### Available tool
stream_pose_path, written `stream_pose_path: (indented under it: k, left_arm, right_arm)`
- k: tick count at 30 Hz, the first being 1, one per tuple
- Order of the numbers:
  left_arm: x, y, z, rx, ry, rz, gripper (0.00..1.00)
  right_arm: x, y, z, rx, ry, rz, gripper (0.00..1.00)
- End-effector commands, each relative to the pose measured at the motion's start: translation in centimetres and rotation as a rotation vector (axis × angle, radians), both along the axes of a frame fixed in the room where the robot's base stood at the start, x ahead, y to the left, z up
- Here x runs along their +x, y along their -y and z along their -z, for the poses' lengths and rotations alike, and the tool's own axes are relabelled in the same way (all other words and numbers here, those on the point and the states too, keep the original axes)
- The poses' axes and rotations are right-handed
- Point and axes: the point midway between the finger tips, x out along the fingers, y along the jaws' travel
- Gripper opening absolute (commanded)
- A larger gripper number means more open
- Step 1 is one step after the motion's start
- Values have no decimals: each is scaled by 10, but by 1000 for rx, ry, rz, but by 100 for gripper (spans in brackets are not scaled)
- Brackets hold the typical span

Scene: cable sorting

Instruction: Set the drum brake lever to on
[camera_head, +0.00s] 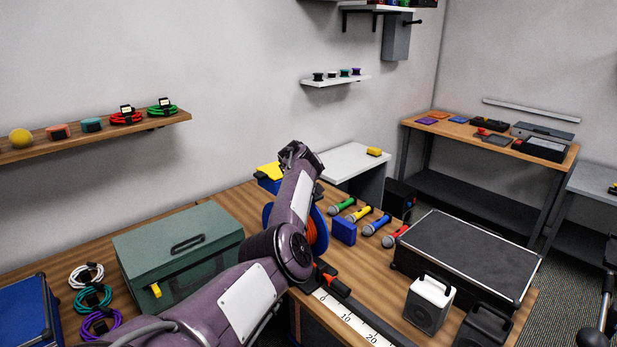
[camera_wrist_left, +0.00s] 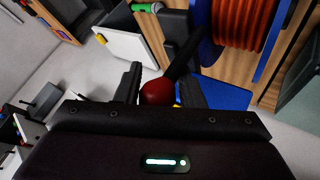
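The cable drum shows in the head view as a blue flange with orange cable (camera_head: 312,232), mostly behind my left arm. In the left wrist view its orange winding (camera_wrist_left: 243,25) and blue flange are at the top. The brake lever is a black rod (camera_wrist_left: 186,52) with a red ball knob (camera_wrist_left: 157,92). In the head view the lever is hidden by my left arm. My right gripper is out of view.
A green toolbox (camera_head: 180,250) stands left of my left arm. A blue box (camera_head: 343,231) and several microphones (camera_head: 358,213) lie right of the drum. A black case (camera_head: 468,262) and a white speaker (camera_head: 428,303) stand further right. A ruler strip (camera_head: 345,320) lies in front.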

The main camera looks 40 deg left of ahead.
Motion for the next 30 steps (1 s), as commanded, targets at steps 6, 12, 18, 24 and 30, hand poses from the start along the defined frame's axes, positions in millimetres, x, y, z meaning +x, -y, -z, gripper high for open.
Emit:
stream_pose_path:
  k: [6, 12, 18, 24, 30]
  left_arm:
    - [0, -1, -3, 5, 5, -1, 50]
    - [0, -2, -5, 8, 7, -3, 50]
    - [-7, 0, -11, 11, 6, -4, 50]
    - [-22, 9, -26, 11, 7, -4, 50]
    - [-39, 17, -44, 9, 5, -3, 50]
  right_arm:
    - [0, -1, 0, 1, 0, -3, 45]
    - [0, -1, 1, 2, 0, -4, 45]
    - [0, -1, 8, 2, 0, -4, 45]
    - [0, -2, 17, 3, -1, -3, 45]
    - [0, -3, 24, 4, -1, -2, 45]
